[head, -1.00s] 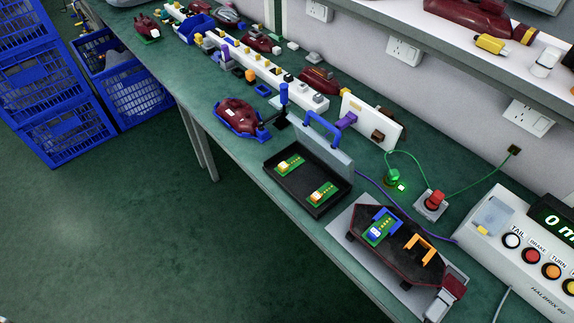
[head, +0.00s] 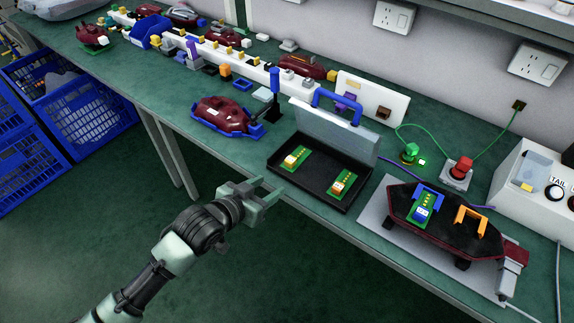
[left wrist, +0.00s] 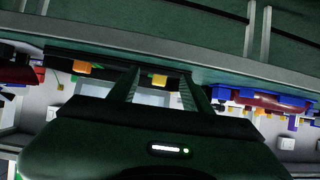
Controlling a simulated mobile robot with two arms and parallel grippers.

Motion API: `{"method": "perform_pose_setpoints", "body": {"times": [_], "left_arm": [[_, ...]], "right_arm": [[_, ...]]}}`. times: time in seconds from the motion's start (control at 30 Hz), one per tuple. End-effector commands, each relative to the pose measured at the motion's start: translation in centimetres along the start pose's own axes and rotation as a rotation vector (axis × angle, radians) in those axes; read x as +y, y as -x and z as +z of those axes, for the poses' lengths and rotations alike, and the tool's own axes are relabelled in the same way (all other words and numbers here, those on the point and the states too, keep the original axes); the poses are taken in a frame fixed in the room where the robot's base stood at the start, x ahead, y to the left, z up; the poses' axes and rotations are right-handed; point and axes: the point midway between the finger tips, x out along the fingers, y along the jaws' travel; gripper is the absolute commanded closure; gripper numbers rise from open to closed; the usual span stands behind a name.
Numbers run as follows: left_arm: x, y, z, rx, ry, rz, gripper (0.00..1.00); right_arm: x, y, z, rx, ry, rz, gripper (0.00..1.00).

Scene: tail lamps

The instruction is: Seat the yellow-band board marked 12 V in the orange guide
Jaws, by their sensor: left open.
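Two green boards lie apart in the black tray. The left board (head: 294,158) has a yellow-banded block; the right board (head: 342,184) has a more orange one. Their markings are too small to read. A blue-banded board (head: 421,213) sits in the blue guide (head: 428,192) on the dark lamp housing. The orange guide (head: 471,220) beside it looks empty. My left gripper (head: 264,190) is open and empty, off the table's front edge, short of the tray. My right gripper is not in view.
The black tray (head: 309,192) has a raised lid with a blue handle (head: 338,106) behind it. A red lamp in a blue cradle (head: 226,118) stands left of it. The tester box (head: 520,190) is at right. The table front (head: 178,130) is clear at left.

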Motion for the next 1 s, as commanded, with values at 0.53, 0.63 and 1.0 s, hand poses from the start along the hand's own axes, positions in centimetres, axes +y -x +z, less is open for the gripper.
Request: {"method": "perform_pose_setpoints", "body": {"times": [0.53,0.63,1.0], "left_arm": [[-0.5,-4.6,-3.9,0.101,-0.036,0.043,0.51],[-0.6,-6.0,-4.2,0.1,-0.036,0.043,0.51],[-0.5,-9.1,-4.5,0.101,-0.038,0.043,0.51]], "right_arm": [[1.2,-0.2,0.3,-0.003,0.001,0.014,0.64],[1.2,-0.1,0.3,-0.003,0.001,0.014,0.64],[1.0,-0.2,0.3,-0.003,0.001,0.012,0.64]]}}
